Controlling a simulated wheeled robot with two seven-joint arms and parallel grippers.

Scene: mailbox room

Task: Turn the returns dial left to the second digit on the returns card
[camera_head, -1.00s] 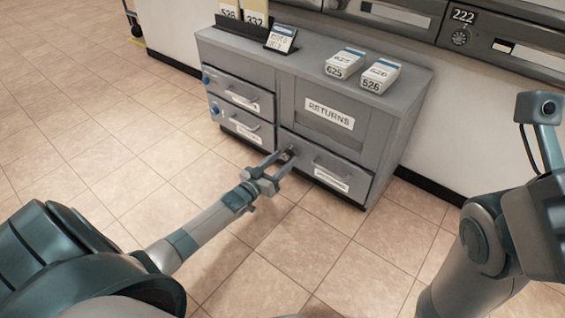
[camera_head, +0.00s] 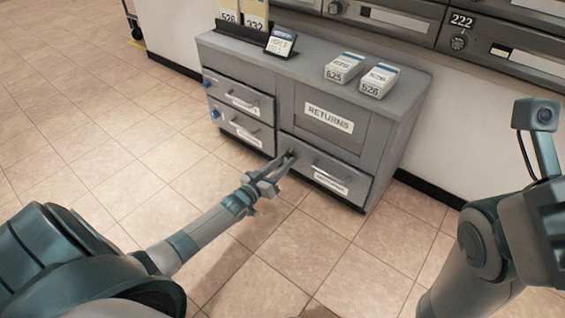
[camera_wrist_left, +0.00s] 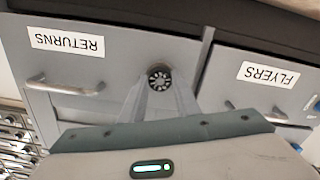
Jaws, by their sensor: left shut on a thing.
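The returns dial (camera_wrist_left: 159,77) is a small dark round knob with light marks on the front of the lower drawer labelled RETURNS (camera_wrist_left: 66,41). In the head view the dial (camera_head: 291,153) is tiny and mostly hidden by my fingertips. My left gripper (camera_head: 284,161) is shut on the dial, with one finger on each side in the left wrist view (camera_wrist_left: 159,92). I cannot read the dial's setting. A small tilted card (camera_head: 281,42) stands on the cabinet top; its writing is too small to read, and I cannot tell if it is the returns card. My right gripper is out of view.
The grey cabinet (camera_head: 400,130) has a RETURNS panel (camera_head: 329,117) above the drawer and two drawers (camera_head: 240,97) to the left. Boxes marked 625 (camera_head: 344,66) and 526 (camera_head: 379,79) lie on top. Wall mailboxes (camera_head: 480,45) are behind. The tiled floor in front is clear.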

